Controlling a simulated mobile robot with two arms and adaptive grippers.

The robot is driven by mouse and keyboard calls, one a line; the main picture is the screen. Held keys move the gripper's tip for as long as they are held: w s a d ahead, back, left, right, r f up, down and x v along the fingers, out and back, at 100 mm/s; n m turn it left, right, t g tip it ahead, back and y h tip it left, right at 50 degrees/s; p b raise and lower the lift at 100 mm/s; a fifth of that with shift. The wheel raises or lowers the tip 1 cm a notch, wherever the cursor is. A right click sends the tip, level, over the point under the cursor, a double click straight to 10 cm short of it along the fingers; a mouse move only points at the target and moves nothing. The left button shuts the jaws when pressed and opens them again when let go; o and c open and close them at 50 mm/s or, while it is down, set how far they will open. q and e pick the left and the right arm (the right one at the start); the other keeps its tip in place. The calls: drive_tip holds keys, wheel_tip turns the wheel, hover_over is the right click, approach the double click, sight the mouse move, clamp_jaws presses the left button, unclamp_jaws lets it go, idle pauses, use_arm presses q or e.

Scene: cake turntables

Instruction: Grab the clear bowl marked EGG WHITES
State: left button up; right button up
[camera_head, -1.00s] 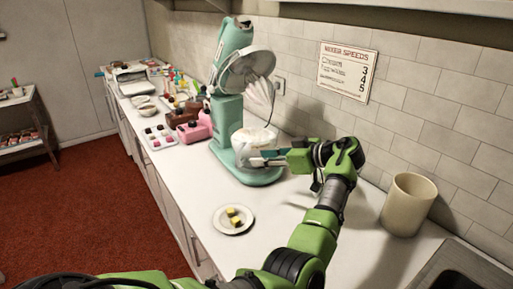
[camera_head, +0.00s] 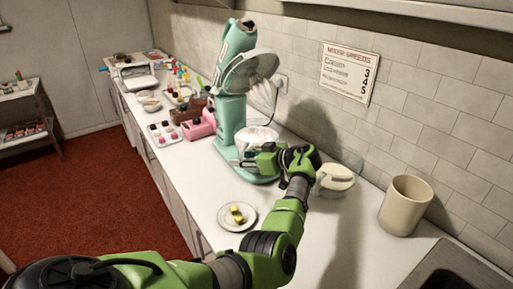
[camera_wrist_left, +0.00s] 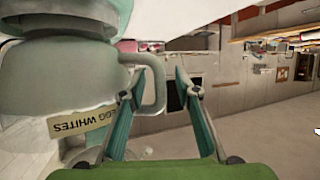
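The clear bowl marked EGG WHITES (camera_wrist_left: 85,125) fills the left of the left wrist view, where its tape label appears upside down. In the head view the clear bowl (camera_head: 257,135) sits at the teal mixer (camera_head: 232,105), below the whisk, with whitish contents. My left gripper (camera_head: 244,160) is at the bowl's near side, partly hiding it. In the wrist view its two teal fingers (camera_wrist_left: 158,112) are spread apart, with the bowl's handle (camera_wrist_left: 158,80) between or just beyond them. Contact with the handle cannot be told. My right gripper is not in view.
A lidded cream pot (camera_head: 335,180) and a tall beige crock (camera_head: 405,205) stand right of my arm. A plate (camera_head: 237,217) with yellow pieces lies in front. Pink (camera_head: 198,124) and brown containers stand left of the mixer. The counter front is mostly clear.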

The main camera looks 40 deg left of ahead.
use_arm(q)
drive_tip(key=shift+d, duration=0.1)
clamp_jaws()
drive_tip(key=shift+r, duration=0.15)
